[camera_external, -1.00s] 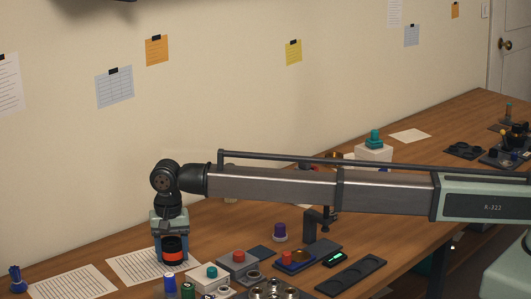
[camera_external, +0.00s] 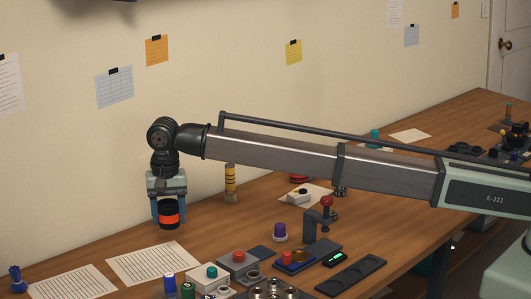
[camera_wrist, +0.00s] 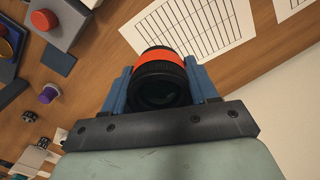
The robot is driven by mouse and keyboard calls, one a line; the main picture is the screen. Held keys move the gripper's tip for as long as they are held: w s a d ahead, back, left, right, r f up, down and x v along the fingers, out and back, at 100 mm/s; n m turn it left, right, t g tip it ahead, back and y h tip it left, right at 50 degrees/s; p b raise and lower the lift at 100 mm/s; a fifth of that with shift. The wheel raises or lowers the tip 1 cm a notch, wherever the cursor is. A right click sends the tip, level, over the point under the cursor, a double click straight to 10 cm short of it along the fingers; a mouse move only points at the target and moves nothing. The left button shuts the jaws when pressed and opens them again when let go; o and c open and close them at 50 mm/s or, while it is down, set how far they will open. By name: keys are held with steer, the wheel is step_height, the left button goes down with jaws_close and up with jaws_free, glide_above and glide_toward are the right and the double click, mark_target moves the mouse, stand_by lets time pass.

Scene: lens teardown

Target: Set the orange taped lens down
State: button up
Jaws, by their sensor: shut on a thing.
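The orange taped lens (camera_external: 168,216) is a black cylinder with an orange band. My gripper (camera_external: 168,212) is shut on it, one blue finger on each side, and holds it above the wooden table near the wall. In the wrist view the lens (camera_wrist: 160,80) sits between the blue fingers of my gripper (camera_wrist: 161,88), with its dark round end towards the camera and the orange tape on the far side. The table under the lens is partly hidden by it.
Printed sheets (camera_external: 153,262) lie in front of the lens. A red-button box (camera_external: 238,263), a teal-button box (camera_external: 211,277) and a blue-capped bottle (camera_external: 170,284) stand nearer the front. A yellow banded cylinder (camera_external: 230,183) stands to the right. Bare table (camera_external: 215,222) lies between.

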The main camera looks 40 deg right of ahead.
mark_target(168, 202)
step_height(168, 202, up, 5)
steer(key=shift+w+r, duration=0.1)
steer(key=shift+r, duration=0.05)
steer(key=w+d+m, duration=0.1)
steer(key=w+d, duration=0.4)
steer(key=d, duration=1)
steer(key=w+d+m, duration=0.1)
steer(key=w+d, duration=0.3)
steer(key=d, duration=1.2)
steer(key=w+d, duration=0.5)
steer(key=d, duration=1)
steer(key=shift+s+f, duration=0.1)
steer(key=shift+f, duration=7.6)
steer(key=shift+f, duration=0.2)
steer(key=o, duration=1.1)
steer(key=shift+o, duration=0.2)
step_height(168, 202, up, 12)
steer(key=shift+r, duration=0.2)
